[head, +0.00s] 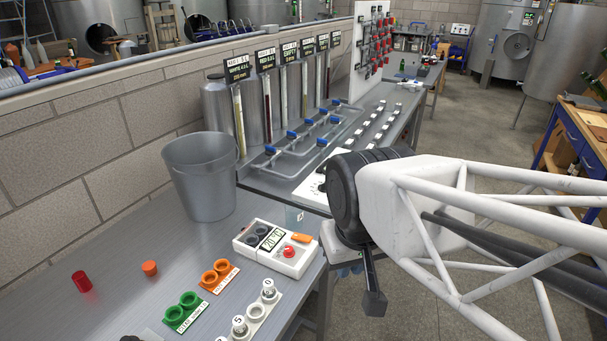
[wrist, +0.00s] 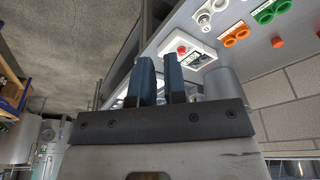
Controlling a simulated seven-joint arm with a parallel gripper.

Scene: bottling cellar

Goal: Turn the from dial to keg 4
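A white panel (head: 312,189) lies on the bench and is mostly hidden behind my arm. A small part of a dark knob shows at its edge; I cannot tell whether it is the from dial, and no dial setting is readable. Several black keg signs (head: 267,60) stand above upright gauge tubes, their numbers too small to read surely. My gripper (head: 349,270) hangs beside the near bench's right edge, largely hidden by my wrist. In the wrist view my gripper (wrist: 160,62) has two blue fingers standing apart, with nothing visible held between them.
A white meter box (head: 275,247) with a red knob sits left of my gripper. A grey bucket (head: 202,180), green rings (head: 183,312) and orange rings (head: 217,275) are on the bench. Blue-handled valves (head: 308,122) sit on pipes behind.

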